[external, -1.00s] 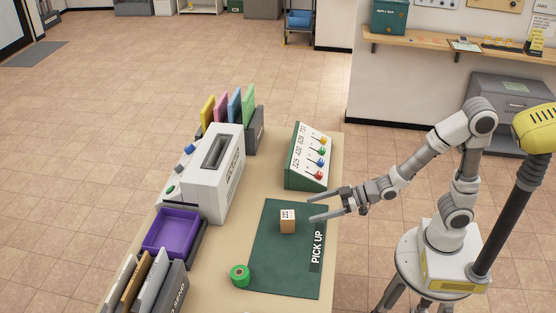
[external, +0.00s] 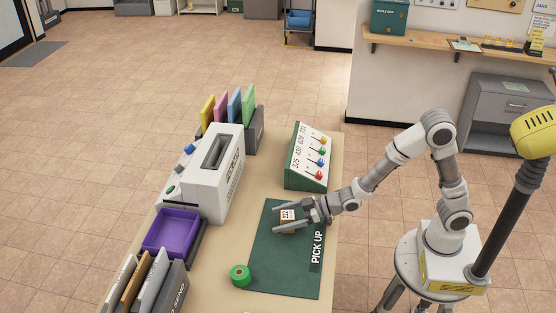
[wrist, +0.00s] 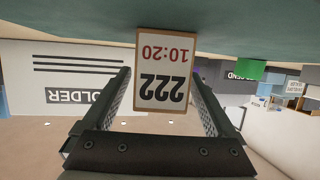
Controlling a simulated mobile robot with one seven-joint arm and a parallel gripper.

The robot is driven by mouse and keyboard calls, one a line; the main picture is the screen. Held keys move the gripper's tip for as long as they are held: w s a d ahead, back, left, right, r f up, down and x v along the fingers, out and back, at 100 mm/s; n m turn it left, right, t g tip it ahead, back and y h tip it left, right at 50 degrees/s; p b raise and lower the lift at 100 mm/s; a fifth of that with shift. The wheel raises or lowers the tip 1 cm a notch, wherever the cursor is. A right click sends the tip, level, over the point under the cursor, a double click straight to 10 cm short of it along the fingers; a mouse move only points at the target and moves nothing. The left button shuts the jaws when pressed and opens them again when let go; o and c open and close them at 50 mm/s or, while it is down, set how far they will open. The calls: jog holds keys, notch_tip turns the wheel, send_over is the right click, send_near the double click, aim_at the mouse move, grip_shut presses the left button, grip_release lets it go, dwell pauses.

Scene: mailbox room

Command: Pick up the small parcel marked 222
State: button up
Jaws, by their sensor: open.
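The small parcel (external: 287,218) is a brown box with a white label, standing on the green mat (external: 275,262) marked PICK UP. In the wrist view its label (wrist: 163,72) reads 222 and 10:20, upside down. My gripper (external: 281,219) is open, with one finger on each side of the parcel. In the wrist view the parcel is between the two fingers (wrist: 163,85), with a gap visible near the right finger; contact on the left side I cannot tell.
A green sloped panel (external: 308,160) with coloured knobs stands behind the mat. A white machine (external: 222,180) and a purple tray (external: 170,232) are on the left. A green tape roll (external: 240,275) sits at the mat's left edge. The mat's front is clear.

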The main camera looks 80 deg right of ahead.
jog(key=shift+w+a+f, duration=0.1)
jog(key=shift+w+f, duration=0.05)
jog(key=shift+w, duration=0.3)
grip_shut()
